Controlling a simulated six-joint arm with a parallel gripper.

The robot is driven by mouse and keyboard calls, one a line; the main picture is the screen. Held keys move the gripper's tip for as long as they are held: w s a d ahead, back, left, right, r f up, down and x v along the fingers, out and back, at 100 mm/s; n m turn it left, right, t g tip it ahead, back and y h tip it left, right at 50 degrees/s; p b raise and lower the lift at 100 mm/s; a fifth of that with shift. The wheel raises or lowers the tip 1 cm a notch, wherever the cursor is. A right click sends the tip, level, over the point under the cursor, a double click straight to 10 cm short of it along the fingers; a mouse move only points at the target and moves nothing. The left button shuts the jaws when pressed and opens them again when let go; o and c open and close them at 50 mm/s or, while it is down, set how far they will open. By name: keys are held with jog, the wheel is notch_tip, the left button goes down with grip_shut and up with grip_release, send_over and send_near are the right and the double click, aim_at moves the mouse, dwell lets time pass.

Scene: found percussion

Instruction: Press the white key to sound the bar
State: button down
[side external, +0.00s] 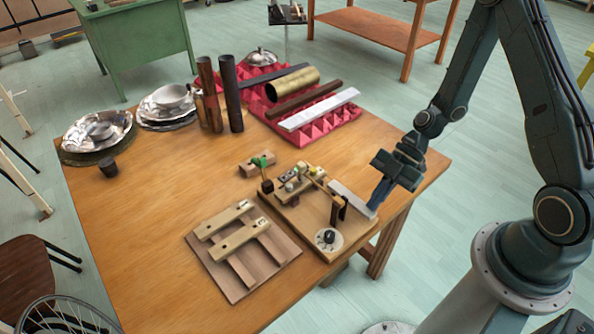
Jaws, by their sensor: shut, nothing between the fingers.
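A small wooden mechanism on a board (305,228) stands at the table's front right corner. It has a dial, a small post and a slanting wooden arm. A pale, whitish flat key (350,198) sticks out at its right side. My gripper (374,204) points down at the outer right end of this key and is shut and empty. I cannot tell whether it touches the key. A long white bar (320,108) lies on red spiky foam (346,134) at the back. Two tan wooden bars (238,238) lie across a frame on the left of the mechanism.
Foil-covered plates with bowls (97,132) stand at the table's left. Two dark upright tubes (230,92) and a brass cylinder (293,90) are farther back. A small block with a green part (257,165) sits behind the mechanism. The left middle of the table is clear.

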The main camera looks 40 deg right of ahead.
jog(key=shift+r, duration=0.2)
jog(key=shift+r, duration=0.85)
jog(key=a+r+v, duration=0.1)
jog(key=v, duration=1)
jog(key=shift+d, duration=0.15)
jog(key=shift+r, duration=0.15)
jog(key=s+a+r+m+t+h, duration=0.2)
jog(key=s+r+m+h, duration=0.2)
jog(key=r+m, duration=0.5)
jog(key=s+a+r+m+t+h, duration=0.3)
jog(key=s+r+m+h, duration=0.2)
jog(key=s+r+m, duration=0.3)
jog(key=shift+r+m+t, duration=0.3)
jog(key=shift+r+m, duration=0.2)
jog(key=shift+r, duration=0.85)
